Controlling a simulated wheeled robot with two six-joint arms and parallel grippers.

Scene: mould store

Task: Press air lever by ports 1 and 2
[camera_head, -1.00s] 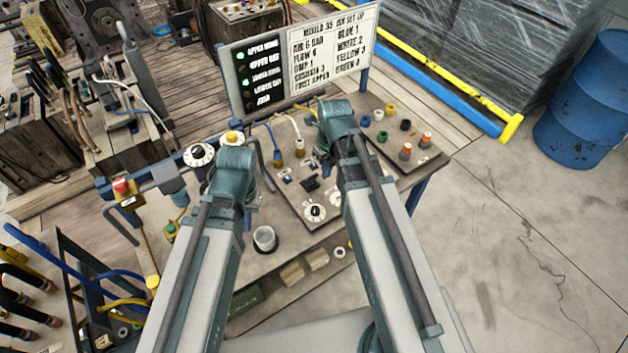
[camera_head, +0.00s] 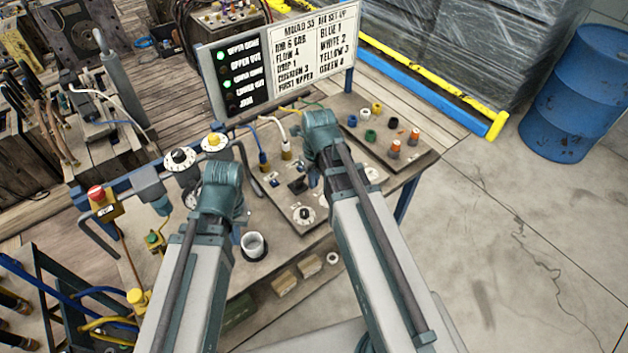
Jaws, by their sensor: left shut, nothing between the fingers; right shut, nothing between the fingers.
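A sloped valve panel (camera_head: 318,216) on the bench carries a blue hose plug (camera_head: 264,160) and a white hose plug (camera_head: 286,150) in adjacent ports. Just in front of them are a small blue fitting (camera_head: 272,180) and a black lever-like part (camera_head: 297,186); I cannot tell which is the air lever or its position. My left gripper (camera_head: 238,214) is left of the panel, near a white cup, mostly hidden by its wrist. My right gripper (camera_head: 313,176) is over the panel's right part, also mostly hidden by its wrist. Both are shut, with nothing seen held.
The set-up board (camera_head: 315,45) stands behind, with green lamps lit, listing blue 1 and white 2. A white cup (camera_head: 254,246) and a dial (camera_head: 303,214) are near the front. Coloured caps sit on a plate (camera_head: 405,165) at right. A red button (camera_head: 96,192) is at left.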

